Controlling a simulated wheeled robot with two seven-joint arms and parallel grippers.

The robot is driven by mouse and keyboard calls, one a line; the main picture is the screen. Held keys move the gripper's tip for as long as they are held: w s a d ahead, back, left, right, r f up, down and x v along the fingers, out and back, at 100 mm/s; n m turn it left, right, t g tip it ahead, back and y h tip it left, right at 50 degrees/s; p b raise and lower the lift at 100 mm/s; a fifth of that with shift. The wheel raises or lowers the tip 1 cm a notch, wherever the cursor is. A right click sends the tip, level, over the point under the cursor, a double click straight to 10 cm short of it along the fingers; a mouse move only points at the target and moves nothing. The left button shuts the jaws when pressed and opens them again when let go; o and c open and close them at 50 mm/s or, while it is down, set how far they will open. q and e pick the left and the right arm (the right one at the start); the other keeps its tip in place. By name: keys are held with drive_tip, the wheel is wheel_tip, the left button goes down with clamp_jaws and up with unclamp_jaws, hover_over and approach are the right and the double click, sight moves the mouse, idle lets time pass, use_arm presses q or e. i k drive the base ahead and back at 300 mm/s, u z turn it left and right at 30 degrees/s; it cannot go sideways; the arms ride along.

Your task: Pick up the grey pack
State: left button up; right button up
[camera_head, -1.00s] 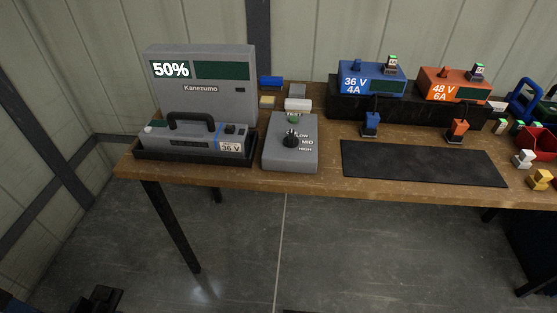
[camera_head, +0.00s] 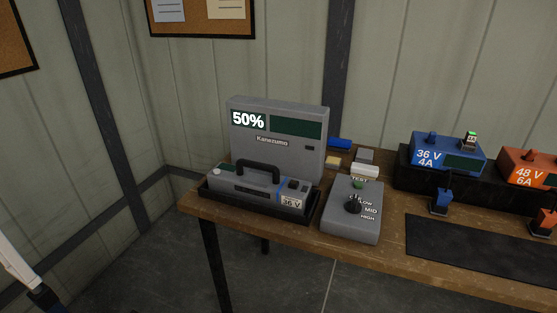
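The grey pack (camera_head: 248,188) has a black carry handle on top, a blue stripe and a "36 V" label. It lies in a black tray (camera_head: 262,208) at the left end of the wooden bench, in front of the grey Kanezumo tester (camera_head: 277,150), whose display reads 50%. Part of my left arm shows at the lower left edge, apart from the bench; its fingertips cannot be made out. My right gripper is not in view.
Right of the pack is a grey control box (camera_head: 352,222) with a knob and TEST button. A blue 36 V charger (camera_head: 448,152) and an orange 48 V charger (camera_head: 525,168) stand farther right. A dark mat (camera_head: 480,252) lies bare on the bench (camera_head: 385,268).

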sight(276, 190)
drive_tip(key=z, duration=0.05)
drive_tip(key=k, duration=0.5)
drive_tip(key=u, duration=1)
drive_tip(key=i, duration=1.55)
drive_tip(key=z, duration=0.95)
